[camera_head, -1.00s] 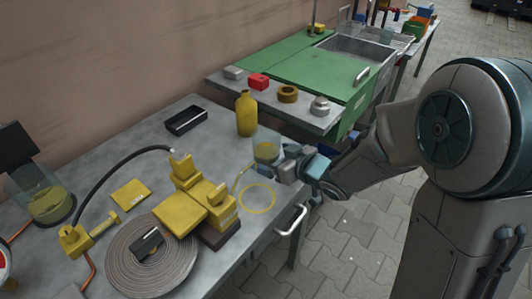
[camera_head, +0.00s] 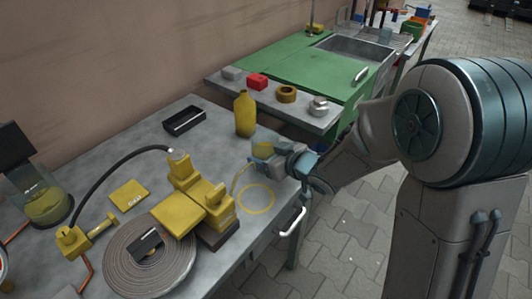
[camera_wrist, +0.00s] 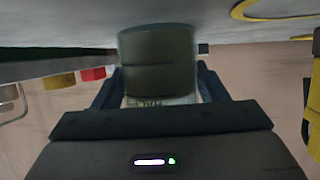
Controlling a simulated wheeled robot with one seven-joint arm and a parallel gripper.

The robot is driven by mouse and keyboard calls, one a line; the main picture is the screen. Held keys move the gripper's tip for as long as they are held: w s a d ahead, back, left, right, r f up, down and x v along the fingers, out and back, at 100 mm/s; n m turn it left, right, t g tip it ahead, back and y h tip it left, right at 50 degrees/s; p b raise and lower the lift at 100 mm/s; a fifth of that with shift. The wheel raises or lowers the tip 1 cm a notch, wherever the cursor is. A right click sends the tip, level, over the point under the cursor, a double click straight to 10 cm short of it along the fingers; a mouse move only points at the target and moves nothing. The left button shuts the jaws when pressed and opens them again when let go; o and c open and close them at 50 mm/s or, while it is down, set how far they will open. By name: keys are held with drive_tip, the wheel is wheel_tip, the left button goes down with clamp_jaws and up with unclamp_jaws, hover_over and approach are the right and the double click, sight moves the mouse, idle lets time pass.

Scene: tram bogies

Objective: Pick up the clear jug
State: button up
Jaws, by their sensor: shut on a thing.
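In the wrist view the jug (camera_wrist: 158,60) looks dark and sits between the two fingers of my gripper (camera_wrist: 160,84). The fingers hide part of its sides. I cannot tell whether its base touches the bench.
The yellow bottle (camera_head: 245,114) stands close behind the jug. A yellow ring marking (camera_head: 257,211) lies in front, with a yellow machine (camera_head: 190,205) and coiled hose (camera_head: 122,262) to the left. A green-topped sink bench (camera_head: 300,72) stands behind.

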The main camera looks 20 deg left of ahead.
sight(267, 142)
drive_tip(key=shift+r, duration=0.1)
drive_tip(key=shift+r+p, duration=0.4)
drive_tip(key=shift+r, duration=0.6)
wheel_tip(267, 142, up, 2)
drive_tip(key=shift+p, duration=0.4)
drive_tip(key=d+r+p, duration=0.2)
drive_tip(key=d+r, duration=0.1)
drive_tip(key=d, duration=0.2)
drive_tip(key=w+d+r+p, duration=0.1)
drive_tip(key=d+r+p, duration=0.1)
drive_tip(key=d, duration=0.4)
drive_tip(key=shift+w+d+r, duration=0.15)
drive_tip(key=shift+d+r, duration=0.1)
drive_tip(key=shift+r, duration=0.6)
